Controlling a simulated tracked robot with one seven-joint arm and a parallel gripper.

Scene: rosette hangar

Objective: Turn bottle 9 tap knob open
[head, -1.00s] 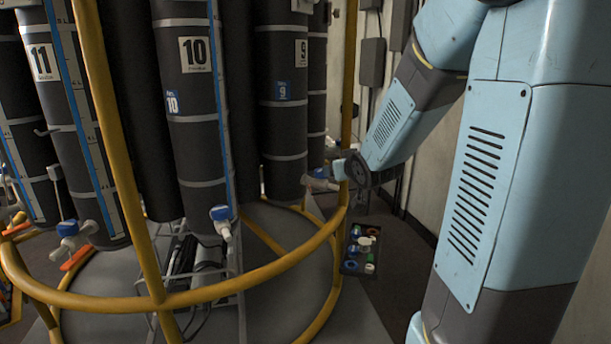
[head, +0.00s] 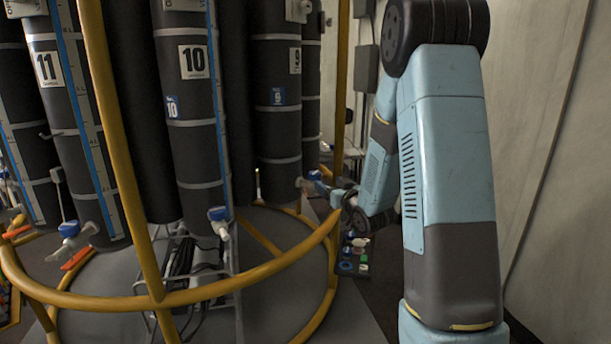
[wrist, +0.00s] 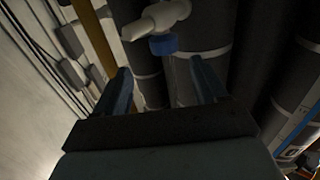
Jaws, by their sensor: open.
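Bottle 9 (head: 277,105) is a dark cylinder with grey bands and a "9" label, hanging behind the yellow frame in the head view. At its foot is a white tap with a blue knob (head: 315,175), small and close to my gripper (head: 326,188). In the wrist view the white tap body (wrist: 158,20) and its blue knob (wrist: 163,45) are at the top centre. My gripper (wrist: 160,82) has its two fingers spread apart, one on each side of the knob in the picture. The knob appears beyond the fingertips, with nothing between the jaws.
The yellow ring frame (head: 230,289) and its uprights stand close to my arm. Bottle 10 (head: 195,100) and bottle 11 (head: 70,110) hang to the left with their own blue-knobbed taps. A dark tray (head: 346,267) of small coloured items sits low behind my arm.

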